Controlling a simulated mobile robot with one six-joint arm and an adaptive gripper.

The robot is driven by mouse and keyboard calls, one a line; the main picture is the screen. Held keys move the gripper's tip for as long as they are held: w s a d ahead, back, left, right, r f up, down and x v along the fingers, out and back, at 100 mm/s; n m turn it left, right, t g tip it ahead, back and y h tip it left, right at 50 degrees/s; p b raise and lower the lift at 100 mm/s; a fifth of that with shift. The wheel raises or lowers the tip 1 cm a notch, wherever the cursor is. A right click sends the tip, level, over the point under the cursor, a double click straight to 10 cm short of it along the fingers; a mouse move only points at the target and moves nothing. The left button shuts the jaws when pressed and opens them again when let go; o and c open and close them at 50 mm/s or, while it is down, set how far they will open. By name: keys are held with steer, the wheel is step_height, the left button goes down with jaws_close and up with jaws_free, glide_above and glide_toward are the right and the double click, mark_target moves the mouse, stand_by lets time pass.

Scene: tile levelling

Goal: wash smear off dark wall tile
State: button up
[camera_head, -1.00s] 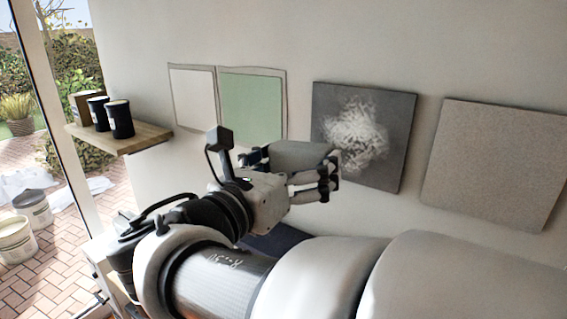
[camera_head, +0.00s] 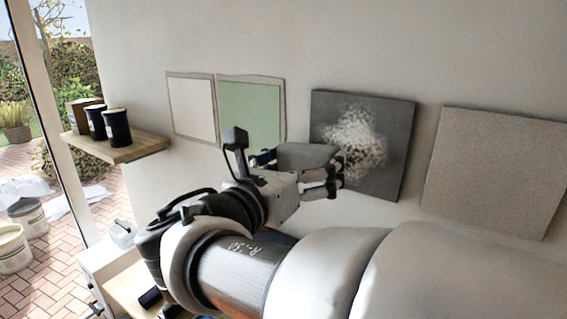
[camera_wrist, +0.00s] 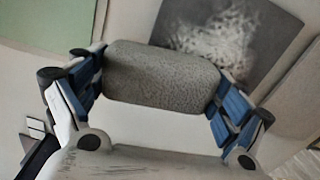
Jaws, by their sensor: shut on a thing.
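The dark wall tile (camera_head: 385,180) hangs on the wall right of centre in the head view. A whitish smear (camera_head: 352,143) covers its middle and left part. My gripper (camera_head: 322,172) is shut on a grey sponge (camera_head: 303,157) in front of the tile's lower left edge. In the wrist view the speckled sponge (camera_wrist: 160,75) sits between the two blue-padded fingers. The dark tile (camera_wrist: 270,35) and its smear (camera_wrist: 222,40) show behind it. Whether the sponge touches the tile cannot be told; it looks apart in the wrist view.
A beige tile (camera_head: 495,170) hangs to the right. A green panel (camera_head: 250,115) and a pale panel (camera_head: 191,105) hang to the left. A wooden shelf (camera_head: 140,148) holds dark cans (camera_head: 117,128) and a box. Buckets (camera_head: 28,215) stand outside on the brick paving.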

steer(key=shift+x, duration=1)
